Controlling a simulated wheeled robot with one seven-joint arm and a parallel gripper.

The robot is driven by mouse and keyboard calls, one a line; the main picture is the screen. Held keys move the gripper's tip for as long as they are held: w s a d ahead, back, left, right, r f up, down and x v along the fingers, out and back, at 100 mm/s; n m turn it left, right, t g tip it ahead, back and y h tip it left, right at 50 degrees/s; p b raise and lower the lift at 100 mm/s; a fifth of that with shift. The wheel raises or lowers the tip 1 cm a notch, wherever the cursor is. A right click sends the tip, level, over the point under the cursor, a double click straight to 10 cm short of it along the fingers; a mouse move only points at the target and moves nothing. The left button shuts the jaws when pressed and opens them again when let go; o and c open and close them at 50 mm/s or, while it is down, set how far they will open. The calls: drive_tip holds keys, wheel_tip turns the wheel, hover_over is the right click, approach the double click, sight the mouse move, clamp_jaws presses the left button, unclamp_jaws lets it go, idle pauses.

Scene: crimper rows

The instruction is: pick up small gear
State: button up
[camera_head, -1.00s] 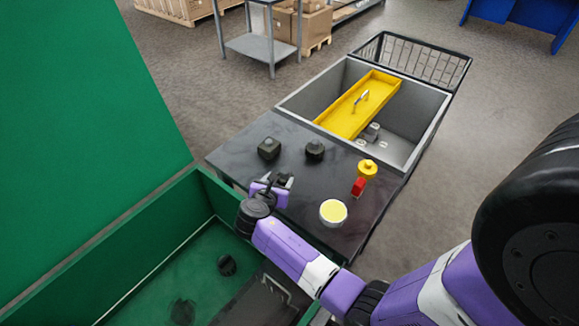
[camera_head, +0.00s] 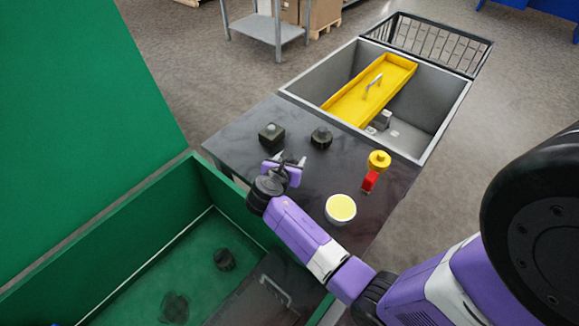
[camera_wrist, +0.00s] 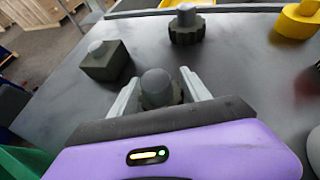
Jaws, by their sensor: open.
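The small gear, a dark round piece with a grey knob on top (camera_wrist: 160,90), stands on the dark table between the fingers of my gripper (camera_wrist: 159,79) in the wrist view. My gripper is open, a finger on each side of the gear; I cannot tell whether either touches it. Its lower part is hidden by my gripper body. In the head view my gripper (camera_head: 289,161) is low over the table's left part and hides most of that gear. A larger toothed dark gear (camera_wrist: 187,28) stands farther back; it also shows in the head view (camera_head: 321,138).
A dark square block with a knob (camera_head: 271,134) stands close by, left of the larger gear. A yellow knobbed piece (camera_head: 379,161), a red piece (camera_head: 369,181) and a yellow-topped white cup (camera_head: 341,208) stand right. A green bin (camera_head: 150,262) lies left, a grey basin (camera_head: 437,148) behind.

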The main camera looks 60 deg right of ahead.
drive_tip(key=shift+r, duration=0.1)
clamp_jaws()
drive_tip(key=shift+r, duration=0.1)
